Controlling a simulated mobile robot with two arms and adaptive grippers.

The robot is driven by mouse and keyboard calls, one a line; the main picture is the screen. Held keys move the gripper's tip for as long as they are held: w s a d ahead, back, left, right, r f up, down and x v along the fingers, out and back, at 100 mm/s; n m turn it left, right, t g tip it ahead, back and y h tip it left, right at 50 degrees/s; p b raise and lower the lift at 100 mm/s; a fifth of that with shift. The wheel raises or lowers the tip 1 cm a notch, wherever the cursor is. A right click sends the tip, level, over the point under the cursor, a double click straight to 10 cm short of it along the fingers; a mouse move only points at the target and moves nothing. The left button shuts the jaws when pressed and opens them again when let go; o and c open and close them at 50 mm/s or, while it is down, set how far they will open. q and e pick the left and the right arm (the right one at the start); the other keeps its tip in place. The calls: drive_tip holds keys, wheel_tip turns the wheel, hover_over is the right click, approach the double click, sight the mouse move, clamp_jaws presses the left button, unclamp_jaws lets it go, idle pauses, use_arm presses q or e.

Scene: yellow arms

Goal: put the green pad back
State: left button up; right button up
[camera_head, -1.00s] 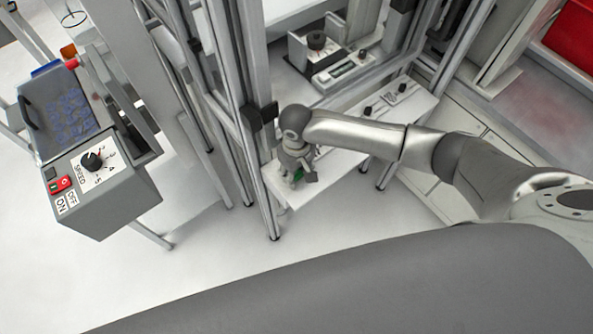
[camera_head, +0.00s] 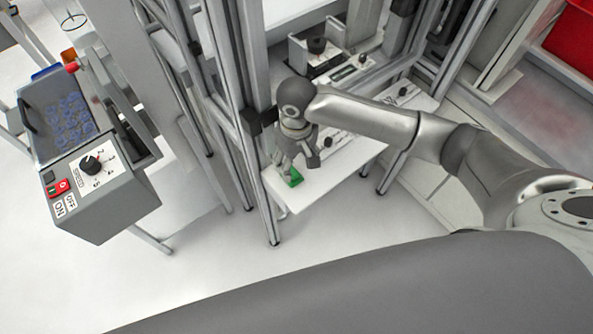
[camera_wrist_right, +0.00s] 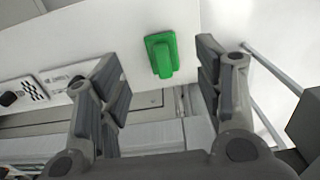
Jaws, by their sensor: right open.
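The green pad (camera_head: 291,177) lies on the white shelf (camera_head: 330,177) near its front left corner. It also shows in the right wrist view as a green block with a raised part (camera_wrist_right: 162,55), resting on the white surface. My right gripper (camera_head: 298,165) is above and just behind the pad in the head view. In the right wrist view my right gripper (camera_wrist_right: 165,85) is open and empty, and the pad is apart from both fingers, beyond the gap between them. My left gripper is not in view.
Metal frame posts (camera_head: 255,130) stand just left of the shelf. Black knobs and labelled plates (camera_head: 402,92) sit farther back on it. A grey machine with a speed dial (camera_head: 91,163) stands at left. A red bin (camera_head: 572,40) is at the upper right.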

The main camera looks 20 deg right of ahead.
drive_tip(key=shift+r, duration=2)
drive_tip(key=s+a+f+n+t+y, duration=0.1)
drive_tip(key=s+a+f+t+y, duration=0.15)
drive_tip(key=s+a, duration=0.45)
drive_tip(key=s+d+f+m+h, duration=0.2)
drive_tip(key=s+d+f+m, duration=0.1)
drive_tip(key=s+d, duration=1)
drive_tip(key=s+d+f+b+x, duration=0.1)
drive_tip(key=s+x, duration=0.2)
drive_tip(key=x, duration=1)
drive_tip(key=s+d+b+x, duration=0.1)
drive_tip(key=s+x, duration=0.1)
drive_tip(key=x, duration=1)
drive_tip(key=s+d+f+g, duration=0.1)
drive_tip(key=s+d+f, duration=0.2)
drive_tip(key=s+f, duration=1.3)
wheel_tip(320, 180, down, 3)
drive_tip(key=shift+s+r+b, duration=0.15)
drive_tip(key=shift+s+b, duration=0.25)
drive_tip(key=shift+b, duration=0.05)
